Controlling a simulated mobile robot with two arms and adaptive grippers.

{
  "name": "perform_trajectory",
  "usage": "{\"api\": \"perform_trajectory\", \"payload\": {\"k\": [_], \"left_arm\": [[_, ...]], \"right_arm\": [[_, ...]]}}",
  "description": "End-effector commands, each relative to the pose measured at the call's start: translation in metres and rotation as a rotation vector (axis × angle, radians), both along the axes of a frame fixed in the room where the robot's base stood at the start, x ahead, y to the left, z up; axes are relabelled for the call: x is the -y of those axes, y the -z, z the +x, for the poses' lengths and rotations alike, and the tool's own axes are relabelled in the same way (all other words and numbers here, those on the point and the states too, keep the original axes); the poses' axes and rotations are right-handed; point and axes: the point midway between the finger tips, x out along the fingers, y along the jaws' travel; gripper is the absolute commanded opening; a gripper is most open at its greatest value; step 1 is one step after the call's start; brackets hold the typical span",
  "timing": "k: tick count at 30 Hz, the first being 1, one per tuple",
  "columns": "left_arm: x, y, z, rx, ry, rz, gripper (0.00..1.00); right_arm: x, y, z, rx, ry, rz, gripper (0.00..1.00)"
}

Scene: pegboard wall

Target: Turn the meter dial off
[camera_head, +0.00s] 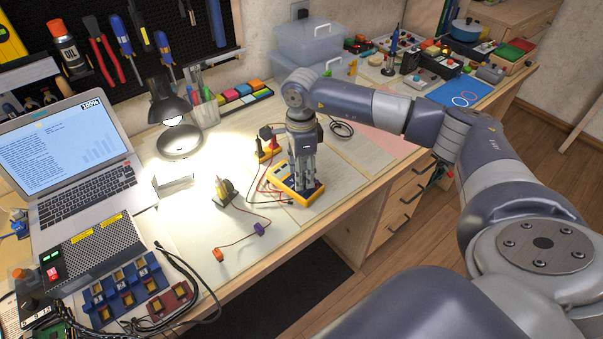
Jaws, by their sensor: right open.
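The meter (283,182) is a yellow handheld unit lying on papers near the desk's middle front, with leads running from it. My right gripper (304,186) points down over the meter, its fingers open and close to the meter's face. The gripper covers most of that face, so the dial and its setting are hidden. I cannot tell whether the fingertips touch the dial. My left gripper does not show.
A laptop (70,160) and a power supply (97,254) stand at the left. A lit lamp (168,105) stands behind the papers. A wire with clips (240,240) lies left of the meter. Clear plastic boxes (308,42) stand at the back. Several tools hang on the pegboard (205,30).

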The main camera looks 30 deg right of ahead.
Motion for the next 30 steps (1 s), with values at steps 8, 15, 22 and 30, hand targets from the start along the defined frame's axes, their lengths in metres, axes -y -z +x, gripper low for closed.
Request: {"api": "perform_trajectory", "payload": {"k": [8,15,22,30], "left_arm": [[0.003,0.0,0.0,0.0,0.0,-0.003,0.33],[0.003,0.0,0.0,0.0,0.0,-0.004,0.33],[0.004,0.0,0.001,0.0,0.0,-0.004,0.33],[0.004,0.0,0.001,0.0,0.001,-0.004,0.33]], "right_arm": [[0.001,-0.058,0.003,0.006,-0.001,0.0,0.41],[0.001,-0.098,0.003,0.004,0.0,0.0,0.41],[0.001,-0.111,0.003,0.001,-0.001,0.0,0.41],[0.001,-0.111,0.003,0.001,-0.001,0.0,0.41]]}}
